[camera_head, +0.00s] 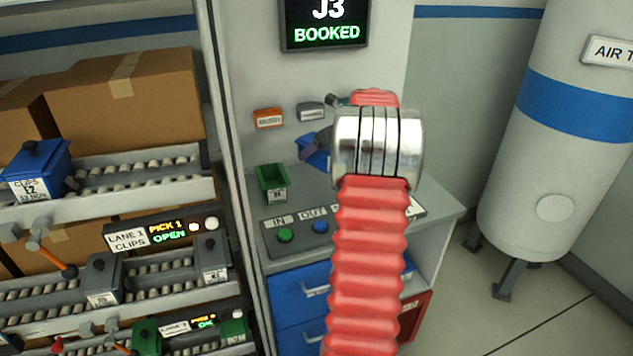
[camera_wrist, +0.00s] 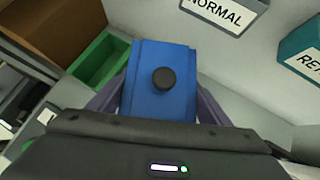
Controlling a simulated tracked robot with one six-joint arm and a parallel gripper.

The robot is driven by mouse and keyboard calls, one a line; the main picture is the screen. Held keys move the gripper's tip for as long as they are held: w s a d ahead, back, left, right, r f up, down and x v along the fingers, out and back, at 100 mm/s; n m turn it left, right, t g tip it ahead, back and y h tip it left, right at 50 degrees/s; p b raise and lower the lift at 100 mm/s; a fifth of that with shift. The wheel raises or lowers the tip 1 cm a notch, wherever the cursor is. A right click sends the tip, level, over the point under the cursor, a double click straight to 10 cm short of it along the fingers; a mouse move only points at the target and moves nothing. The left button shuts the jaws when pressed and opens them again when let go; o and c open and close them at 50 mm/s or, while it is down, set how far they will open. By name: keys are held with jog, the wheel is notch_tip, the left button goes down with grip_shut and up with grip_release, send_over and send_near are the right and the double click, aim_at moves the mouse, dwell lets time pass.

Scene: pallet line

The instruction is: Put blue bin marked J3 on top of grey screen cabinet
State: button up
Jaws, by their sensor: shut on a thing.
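The blue bin (camera_wrist: 150,106) has a blue lid with a round black knob and sits between the two purple-grey fingers of my gripper (camera_wrist: 160,88) in the wrist view. My gripper is shut on it. In the head view only a small part of the blue bin (camera_head: 320,159) shows beside a finger, and my red arm hides the rest. No J3 mark on it is visible. The grey screen cabinet (camera_head: 436,196) has a screen reading J3 BOOKED (camera_head: 325,22) above its worktop. The bin is over the back of the worktop; whether it touches is unclear.
An open green bin (camera_head: 272,181) stands on the worktop left of the blue bin. IN and OUT buttons (camera_head: 302,232) line the front. Small labelled plates are on the wall behind. A roller rack (camera_head: 110,185) with bins is at left, a white tank (camera_head: 566,150) at right.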

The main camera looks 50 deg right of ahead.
jog(key=shift+s+f, duration=0.1)
jog(key=shift+f, duration=2.25)
jog(key=shift+f, duration=0.1)
jog(key=shift+f, duration=2.4)
jog(key=o, duration=1.6)
jog(key=shift+f, duration=0.1)
jog(key=shift+s, duration=0.1)
